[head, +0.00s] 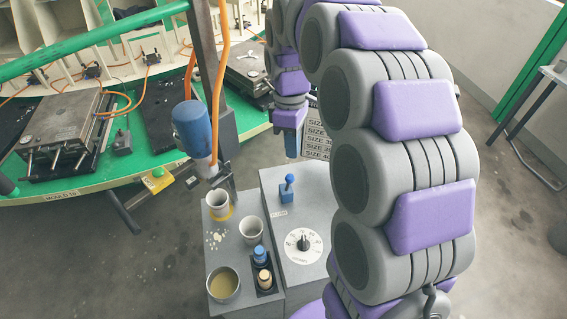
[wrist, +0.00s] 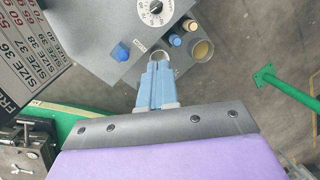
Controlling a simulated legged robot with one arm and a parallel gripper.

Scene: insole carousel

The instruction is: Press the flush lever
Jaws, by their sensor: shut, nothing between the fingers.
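In the wrist view the blue lever (wrist: 121,51) shows to the left of my fingertips. My gripper (head: 291,154) is blue, points down and is shut with nothing in it. In the head view it is above and behind the lever, apart from it. In the wrist view its two fingers (wrist: 158,65) lie together.
A dial (head: 302,246) is on the same box. A blue nozzle unit (head: 192,127) hangs at left. A size sign (wrist: 28,45) stands close to my gripper's left in the wrist view.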

